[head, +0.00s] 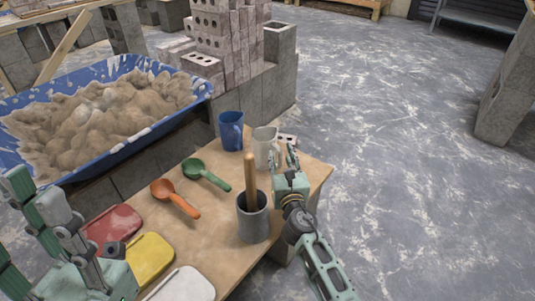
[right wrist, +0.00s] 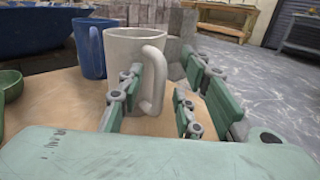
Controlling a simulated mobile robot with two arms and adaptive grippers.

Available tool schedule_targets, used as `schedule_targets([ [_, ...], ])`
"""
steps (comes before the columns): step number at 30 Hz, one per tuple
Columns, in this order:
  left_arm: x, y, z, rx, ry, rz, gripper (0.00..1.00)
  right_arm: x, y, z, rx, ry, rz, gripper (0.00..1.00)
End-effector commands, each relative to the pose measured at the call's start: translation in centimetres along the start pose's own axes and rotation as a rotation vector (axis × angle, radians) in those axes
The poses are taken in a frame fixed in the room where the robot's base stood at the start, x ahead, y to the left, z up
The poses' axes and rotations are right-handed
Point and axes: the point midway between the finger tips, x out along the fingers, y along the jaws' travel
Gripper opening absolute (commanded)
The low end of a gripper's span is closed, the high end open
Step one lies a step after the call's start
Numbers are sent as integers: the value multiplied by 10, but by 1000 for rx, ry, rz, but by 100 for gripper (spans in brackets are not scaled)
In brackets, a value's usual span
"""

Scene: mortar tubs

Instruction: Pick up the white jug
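The white jug (head: 263,142) stands upright near the far right corner of the wooden board, right of a blue jug (head: 231,131). In the right wrist view the white jug (right wrist: 122,48) has its handle turned toward me. My right gripper (head: 283,158) is open at the jug's handle side. In the right wrist view, the handle is between the fingers, with a gap on the right side, so it is not clasped. My left gripper (head: 40,192) is open and empty at the lower left, away from the jugs.
A grey pot (head: 253,222) with a wooden-handled tool stands close left of my right arm. Green (head: 207,174) and orange (head: 176,198) scoops and coloured lids lie on the board (head: 215,258). A blue tub (head: 196,89) of sand is at left. Floor at right is clear.

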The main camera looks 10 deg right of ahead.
Motion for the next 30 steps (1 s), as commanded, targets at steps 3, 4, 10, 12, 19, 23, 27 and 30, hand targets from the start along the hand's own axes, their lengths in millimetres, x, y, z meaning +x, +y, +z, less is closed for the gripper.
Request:
schedule_targets([
  [3, 0, 0, 0, 0, -1, 0, 40, 0, 0, 0, 0, 0, 0, 24],
  [4, 0, 0, 0, 0, -1, 0, 40, 0, 0, 0, 0, 0, 0, 21],
  [10, 0, 0, 0, 0, -1, 0, 40, 0, 0, 0, 0, 0, 0, 4],
  [12, 0, 0, 0, 0, -1, 0, 40, 0, 0, 0, 0, 0, 0, 0],
  [19, 0, 0, 0, 0, -1, 0, 40, 0, 0, 0, 0, -1, 1, 0],
  [23, 0, 0, 0, 0, -1, 0, 40, 0, 0, 0, 0, -1, 1, 0],
  [27, 0, 0, 0, 0, -1, 0, 40, 0, 0, 2, 1, -4, 1, 0],
  [30, 1, -1, -1, 2, 2, 0, 40, 0, 0, 2, 1, -4, 1, 0],
])
